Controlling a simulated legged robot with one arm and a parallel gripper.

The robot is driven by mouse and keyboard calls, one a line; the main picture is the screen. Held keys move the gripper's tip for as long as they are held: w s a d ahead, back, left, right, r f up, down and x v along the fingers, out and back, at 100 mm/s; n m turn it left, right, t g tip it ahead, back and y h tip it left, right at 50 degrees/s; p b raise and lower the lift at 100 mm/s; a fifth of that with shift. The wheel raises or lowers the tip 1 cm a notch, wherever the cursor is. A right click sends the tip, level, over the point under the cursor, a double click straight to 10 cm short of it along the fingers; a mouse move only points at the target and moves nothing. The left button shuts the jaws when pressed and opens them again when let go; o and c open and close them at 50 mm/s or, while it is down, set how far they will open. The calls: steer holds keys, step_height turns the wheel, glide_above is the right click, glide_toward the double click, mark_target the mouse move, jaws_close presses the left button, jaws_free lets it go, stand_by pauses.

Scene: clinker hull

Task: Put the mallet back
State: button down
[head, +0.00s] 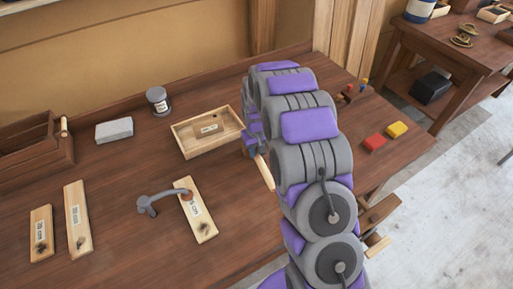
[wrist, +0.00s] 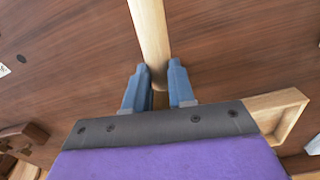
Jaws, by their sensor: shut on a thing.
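My gripper (wrist: 158,88) is shut on a pale wooden handle, likely the mallet (wrist: 150,35). In the wrist view the handle runs from between the blue fingertips to the top edge and out of the picture. In the head view the handle (head: 265,173) sticks out below my gripper (head: 252,152), toward the near side, over the bench. No mallet head can be made out in either view. My arm hides much of the bench behind it.
A shallow wooden tray (head: 178,143) with a label lies left of my gripper. Red (head: 375,142) and yellow (head: 397,129) blocks lie right of my arm. A small rack (head: 347,94) stands at the back.

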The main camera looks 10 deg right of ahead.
steer(key=shift+d, duration=0.55)
steer(key=shift+f, duration=0.1)
steer(key=shift+a+f, duration=0.25)
steer(key=shift+a, duration=0.15)
steer(key=c, duration=1.3)
jaws_free()
steer(key=o, duration=0.4)
steer(key=shift+d, duration=0.25)
steer(key=shift+o, duration=0.2)
steer(key=shift+a+r, duration=0.1)
steer(key=shift+r, duration=0.45)
steer(key=shift+r+p, duration=1.05)
steer(key=shift+r, duration=2.45)
